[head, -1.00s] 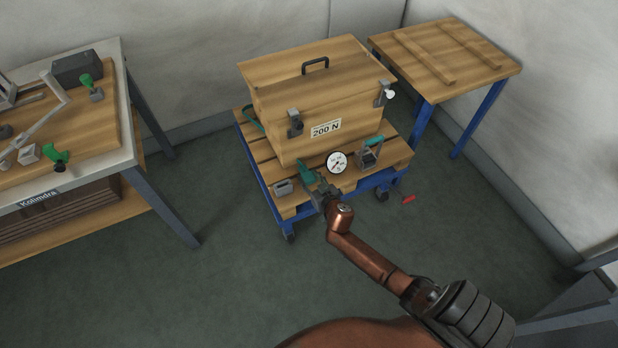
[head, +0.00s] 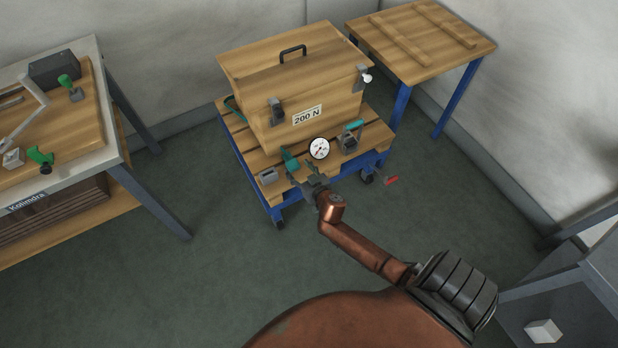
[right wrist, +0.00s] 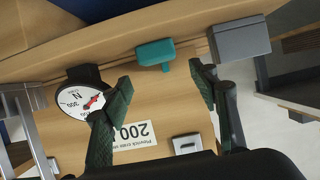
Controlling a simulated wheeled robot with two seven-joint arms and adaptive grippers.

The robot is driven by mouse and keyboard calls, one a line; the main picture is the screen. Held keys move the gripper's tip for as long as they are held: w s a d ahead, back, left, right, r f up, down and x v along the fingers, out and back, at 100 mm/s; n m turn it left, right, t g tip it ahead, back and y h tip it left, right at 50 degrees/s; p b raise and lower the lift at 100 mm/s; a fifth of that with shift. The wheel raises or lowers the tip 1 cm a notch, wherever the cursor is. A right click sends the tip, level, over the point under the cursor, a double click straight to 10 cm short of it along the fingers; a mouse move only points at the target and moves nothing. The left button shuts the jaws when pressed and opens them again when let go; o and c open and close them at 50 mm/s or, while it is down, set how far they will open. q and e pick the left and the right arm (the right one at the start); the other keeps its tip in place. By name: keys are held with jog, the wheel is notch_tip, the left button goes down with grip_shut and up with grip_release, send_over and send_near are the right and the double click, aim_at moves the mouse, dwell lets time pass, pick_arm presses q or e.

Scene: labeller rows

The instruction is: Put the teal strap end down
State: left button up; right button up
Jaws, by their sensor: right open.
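The teal strap end (head: 290,160) lies on the trolley's slatted deck at the foot of the wooden crate (head: 337,94). It also shows in the right wrist view (right wrist: 155,53), beyond the fingertips and between their lines. My right gripper (head: 308,181) is just in front of it in the head view. In the right wrist view its dark green fingers (right wrist: 160,84) are spread apart with nothing between them. A teal strap (head: 232,106) shows at the crate's left side. A ratchet with a teal handle (head: 350,136) stands on the deck to the right. My left gripper is out of view.
A round dial gauge (head: 319,149) stands close right of my gripper. A grey block (head: 268,177) sits at the deck's left front corner. A red object (head: 391,181) lies on the floor by the blue trolley.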

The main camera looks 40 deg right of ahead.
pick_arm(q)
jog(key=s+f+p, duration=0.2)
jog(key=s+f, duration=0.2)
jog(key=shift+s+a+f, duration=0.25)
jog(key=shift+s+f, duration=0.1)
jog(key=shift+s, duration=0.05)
pick_arm(e)
jog(key=v, duration=0.7)
jog(key=shift+s, duration=0.15)
jog(key=shift+a+f, duration=0.1)
jog(key=s+a+f+n+g, duration=0.1)
jog(key=s+f+g, duration=0.6)
jog(key=s+f, duration=1.85)
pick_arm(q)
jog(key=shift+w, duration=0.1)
pick_arm(e)
jog(key=s+a+f+g+y, duration=0.1)
jog(key=s+a+f+g, duration=0.1)
jog(key=s, duration=0.7)
jog(key=s+a+f+n+g+y, duration=0.1)
jog(key=s+a+f+g, duration=0.1)
jog(key=s+f, duration=0.3)
jog(key=s+a+f+n+g, duration=0.1)
jog(key=s+a+f, duration=0.3)
jog(key=s, duration=0.8)
jog(key=shift+s+g+y, duration=0.35)
jog(key=shift+g+y, duration=0.05)
jog(key=shift+g, duration=0.3)
